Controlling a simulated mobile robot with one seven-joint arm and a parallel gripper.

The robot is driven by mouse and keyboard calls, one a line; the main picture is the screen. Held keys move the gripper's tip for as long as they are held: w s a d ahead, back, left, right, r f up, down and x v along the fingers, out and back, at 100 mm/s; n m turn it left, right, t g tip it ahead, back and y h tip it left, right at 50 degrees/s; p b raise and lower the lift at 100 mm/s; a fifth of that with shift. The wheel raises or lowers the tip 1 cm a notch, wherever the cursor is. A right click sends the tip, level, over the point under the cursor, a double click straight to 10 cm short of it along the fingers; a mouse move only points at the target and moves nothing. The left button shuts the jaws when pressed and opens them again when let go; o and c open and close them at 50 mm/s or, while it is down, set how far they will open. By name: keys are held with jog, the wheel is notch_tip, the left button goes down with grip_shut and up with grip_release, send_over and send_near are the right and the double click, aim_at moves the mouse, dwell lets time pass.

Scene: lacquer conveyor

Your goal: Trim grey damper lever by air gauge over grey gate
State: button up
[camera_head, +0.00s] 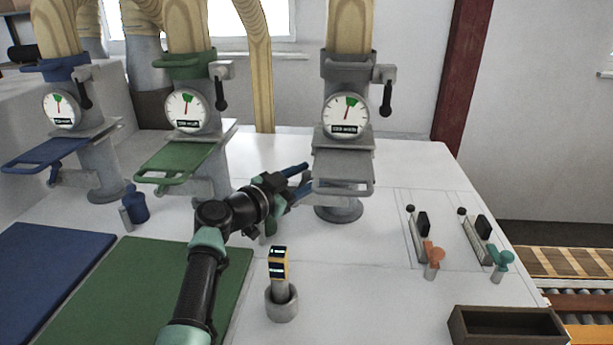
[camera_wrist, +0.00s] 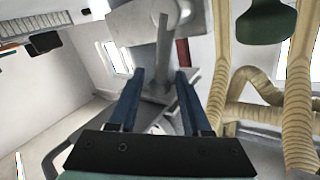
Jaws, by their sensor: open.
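The grey damper lever (camera_head: 386,96) has a black handle hanging down at the right side of the grey duct collar. The air gauge (camera_head: 345,115) sits left of it, with a white dial, its needle pointing upward close to a green sector. The grey gate (camera_head: 344,167) juts out below the gauge as a flat plate with a front bar. My gripper (camera_head: 305,178) is open beside the gate's left edge, below the lever and apart from it. In the wrist view, its blue fingers (camera_wrist: 158,78) point at grey metal parts; I cannot tell whether they touch. I cannot make out the lever's handle there.
A green gate (camera_head: 180,160) and a blue gate (camera_head: 45,153) stand to the left. Two small levers with orange (camera_head: 433,252) and teal (camera_head: 500,258) knobs and a dark tray (camera_head: 507,328) are at right.

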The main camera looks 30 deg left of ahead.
jog(key=s+a+b, duration=0.1)
jog(key=s+a, duration=0.1)
jog(key=s, duration=1)
jog(key=shift+s+r+b, duration=0.4)
jog(key=shift+r, duration=0.05)
